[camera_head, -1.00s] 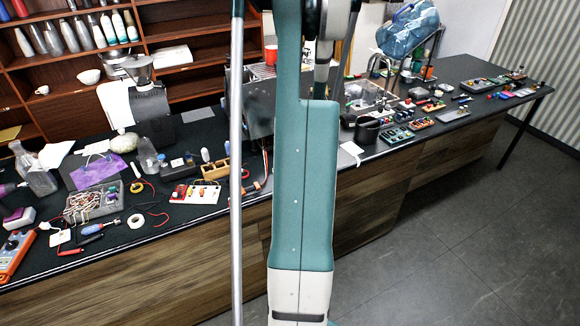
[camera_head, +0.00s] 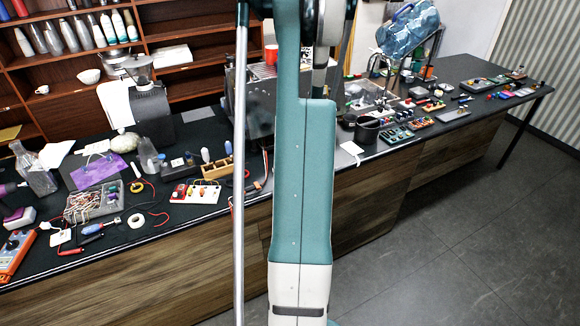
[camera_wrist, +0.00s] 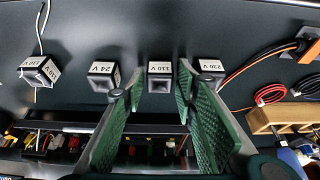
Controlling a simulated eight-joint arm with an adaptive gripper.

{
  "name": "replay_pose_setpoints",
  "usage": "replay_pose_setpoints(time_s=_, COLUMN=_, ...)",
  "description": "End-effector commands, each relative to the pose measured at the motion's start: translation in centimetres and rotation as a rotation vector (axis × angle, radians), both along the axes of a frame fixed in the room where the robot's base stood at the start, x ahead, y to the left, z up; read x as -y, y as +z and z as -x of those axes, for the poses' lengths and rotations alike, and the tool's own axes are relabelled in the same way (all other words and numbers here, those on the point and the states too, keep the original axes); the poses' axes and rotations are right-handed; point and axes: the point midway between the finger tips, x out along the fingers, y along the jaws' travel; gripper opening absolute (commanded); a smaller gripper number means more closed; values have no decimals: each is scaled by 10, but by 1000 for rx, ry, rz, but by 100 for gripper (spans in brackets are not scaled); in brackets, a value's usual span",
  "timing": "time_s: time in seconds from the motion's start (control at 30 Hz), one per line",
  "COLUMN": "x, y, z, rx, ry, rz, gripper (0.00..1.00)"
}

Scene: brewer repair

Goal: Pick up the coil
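Several black cube-shaped coils with white voltage labels lie in a row on the dark surface in the wrist view. One 110 V coil (camera_wrist: 160,77) is in the middle. A 24 V coil (camera_wrist: 103,76) is left of it, and a 230 V coil (camera_wrist: 207,72) is right of it. Another 110 V coil (camera_wrist: 39,71) is at the far left. My gripper (camera_wrist: 160,84) is open and empty, its green fingers on either side of the middle 110 V coil in the picture. I cannot tell the gap to it. My arm hides the gripper in the head view.
In the wrist view, red and black cable coils (camera_wrist: 270,94) and a wooden block (camera_wrist: 280,116) are at right. A dark open bin (camera_wrist: 80,128) with small parts is below. The head view shows the long cluttered workbench (camera_head: 180,235) and an espresso machine (camera_head: 240,100).

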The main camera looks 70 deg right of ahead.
Motion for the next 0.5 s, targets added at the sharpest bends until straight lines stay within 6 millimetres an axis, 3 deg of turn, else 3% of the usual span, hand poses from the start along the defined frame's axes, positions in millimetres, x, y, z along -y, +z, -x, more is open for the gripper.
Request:
replay_pose_setpoints(time_s=0.07, x=0, y=0, z=0, rx=0, ry=0, rz=0, gripper=27)
replay_pose_setpoints(time_s=0.2, x=0, y=0, z=0, rx=0, ry=0, rz=0, gripper=8)
replay_pose_setpoints(time_s=0.5, x=0, y=0, z=0, rx=0, ry=0, rz=0, gripper=8)
